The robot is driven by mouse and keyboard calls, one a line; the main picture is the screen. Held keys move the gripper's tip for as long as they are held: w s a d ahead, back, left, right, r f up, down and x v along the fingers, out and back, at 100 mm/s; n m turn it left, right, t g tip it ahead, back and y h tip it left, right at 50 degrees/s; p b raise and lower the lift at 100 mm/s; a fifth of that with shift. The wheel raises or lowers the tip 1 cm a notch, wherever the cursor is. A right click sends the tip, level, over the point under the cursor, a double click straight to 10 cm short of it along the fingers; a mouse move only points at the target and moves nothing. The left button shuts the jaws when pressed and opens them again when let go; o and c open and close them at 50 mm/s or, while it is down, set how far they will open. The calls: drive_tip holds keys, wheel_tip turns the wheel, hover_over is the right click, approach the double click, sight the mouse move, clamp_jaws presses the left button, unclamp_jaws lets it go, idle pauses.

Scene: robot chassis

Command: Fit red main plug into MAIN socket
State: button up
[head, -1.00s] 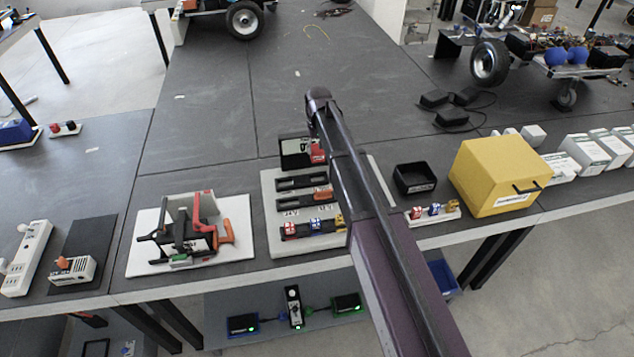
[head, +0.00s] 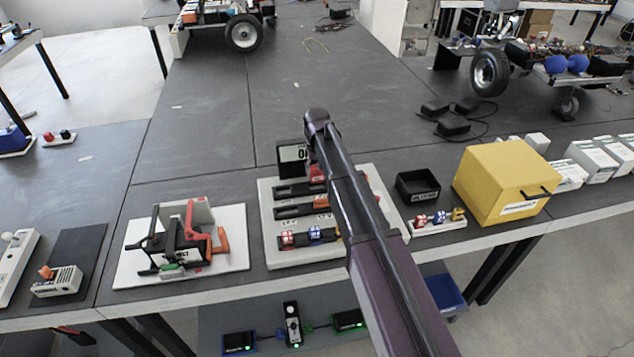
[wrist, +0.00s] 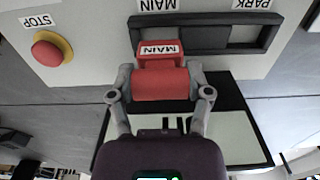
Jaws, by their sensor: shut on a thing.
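The red main plug (wrist: 158,80), with a white MAIN label, is between the fingers of my gripper (wrist: 160,92) in the wrist view. My gripper is shut on it. The MAIN socket (wrist: 190,36) is a dark slot in a pale panel, under an upside-down MAIN label; a PARK label is at its right end. The plug's labelled front is at the left part of the slot, overlapping its edge; I cannot tell how deep it sits. In the head view my arm hides the gripper and much of the panel (head: 268,222); a bit of red shows beside the arm.
A red stop button (wrist: 50,50) on yellow is left of the socket in the wrist view. In the head view a black tray (head: 417,187) and yellow box (head: 503,182) stand to the right. A white board with a clamp-like device (head: 182,245) is left.

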sight(317, 172)
drive_tip(key=shift+f, duration=0.1)
idle(0.3)
drive_tip(key=shift+f+b, duration=1.85)
drive_tip(key=shift+f, duration=0.1)
drive_tip(key=o, duration=1.2)
drive_tip(key=shift+c, duration=0.2)
drive_tip(key=shift+r, duration=0.2)
wheel_tip(317, 172, up, 12)
drive_tip(key=p, duration=1.2)
